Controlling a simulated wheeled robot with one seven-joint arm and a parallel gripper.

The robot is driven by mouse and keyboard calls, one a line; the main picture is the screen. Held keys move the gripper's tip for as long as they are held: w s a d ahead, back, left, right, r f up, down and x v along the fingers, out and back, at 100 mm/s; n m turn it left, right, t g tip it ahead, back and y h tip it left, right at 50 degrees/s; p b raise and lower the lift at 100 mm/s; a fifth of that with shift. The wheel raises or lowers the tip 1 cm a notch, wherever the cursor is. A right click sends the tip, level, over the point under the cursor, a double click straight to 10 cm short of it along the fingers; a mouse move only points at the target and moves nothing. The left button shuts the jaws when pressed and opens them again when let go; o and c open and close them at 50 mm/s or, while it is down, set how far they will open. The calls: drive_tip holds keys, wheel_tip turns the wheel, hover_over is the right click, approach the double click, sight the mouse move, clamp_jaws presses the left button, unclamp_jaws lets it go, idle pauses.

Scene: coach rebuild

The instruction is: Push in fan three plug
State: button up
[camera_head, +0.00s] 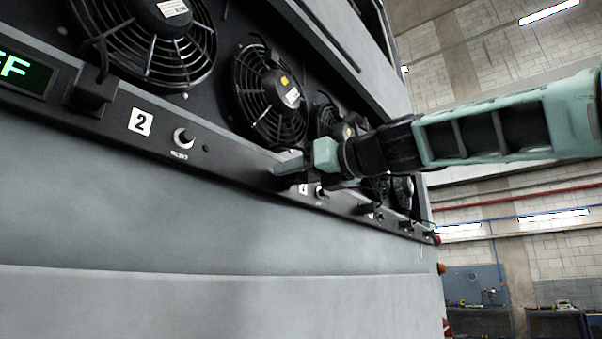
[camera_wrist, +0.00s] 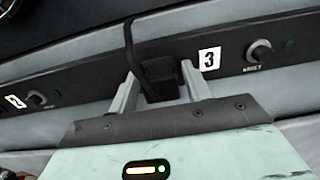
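The fan three plug (camera_wrist: 162,78) is a black block with a black cable on the dark strip, just left of the white label 3 (camera_wrist: 209,58) in the wrist view. My gripper (camera_wrist: 160,88) has its two pale fingers spread, one on each side of the plug. A gap shows between the left finger and the plug; whether the right finger touches it I cannot tell. In the head view my gripper (camera_head: 287,165) is at the strip, and it hides most of this plug. How far the plug sits in its socket is not clear.
Another black plug (camera_head: 90,92) sits left of the label 2 (camera_head: 141,121), with a knob (camera_head: 184,138) to its right. Caged fans (camera_head: 268,95) line the recess above the strip. A green-lit display (camera_head: 22,70) is at the far left. The grey panel below is clear.

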drive_tip(key=shift+s+d, duration=0.1)
drive_tip(key=shift+s+d+f+b, duration=0.2)
drive_tip(key=shift+d+b, duration=0.1)
drive_tip(key=shift+b, duration=0.1)
drive_tip(key=b+v, duration=0.7)
drive_tip(key=v, duration=0.9)
drive_tip(key=shift+s, duration=0.15)
drive_tip(key=shift+d+r, duration=0.1)
drive_tip(key=shift+d, duration=0.05)
